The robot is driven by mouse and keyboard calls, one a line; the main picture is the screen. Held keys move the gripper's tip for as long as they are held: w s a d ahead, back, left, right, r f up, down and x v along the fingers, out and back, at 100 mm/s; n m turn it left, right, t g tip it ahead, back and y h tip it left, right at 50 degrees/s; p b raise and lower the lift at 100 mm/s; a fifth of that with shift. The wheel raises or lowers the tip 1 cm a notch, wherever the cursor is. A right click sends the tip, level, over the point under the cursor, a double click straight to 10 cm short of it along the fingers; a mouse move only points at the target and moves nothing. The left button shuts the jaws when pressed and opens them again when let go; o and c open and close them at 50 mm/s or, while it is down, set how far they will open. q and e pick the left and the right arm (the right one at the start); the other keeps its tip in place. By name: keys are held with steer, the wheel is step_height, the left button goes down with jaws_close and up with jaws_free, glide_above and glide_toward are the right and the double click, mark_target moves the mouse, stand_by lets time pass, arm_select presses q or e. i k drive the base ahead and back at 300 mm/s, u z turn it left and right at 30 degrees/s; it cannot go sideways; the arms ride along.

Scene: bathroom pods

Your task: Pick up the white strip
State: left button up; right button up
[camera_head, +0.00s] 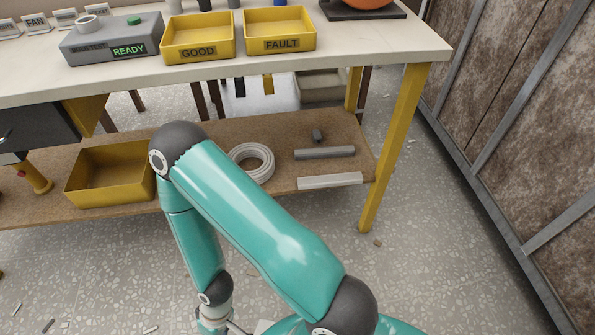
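The white strip (330,181) lies flat near the front right edge of the brown lower shelf, under the workbench. It is long, narrow and in plain sight. One of my teal arms, which appears to be the right one, rises from the bottom right and bends down at its elbow, left of the strip.
Behind the strip lie a grey tube (324,153) and a small dark piece (317,135). A white coil (251,163) and a yellow bin (108,175) are to the left. A yellow table leg (394,145) stands right of the strip. Small debris dots the floor.

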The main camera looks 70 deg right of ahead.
mark_target(340, 180)
steer(key=u, duration=0.55)
steer(key=i, duration=0.85)
steer(key=z, duration=2.65)
steer(key=k, duration=0.45)
steer(key=z, duration=0.2)
steer(key=i, duration=0.45)
steer(key=u, duration=0.05)
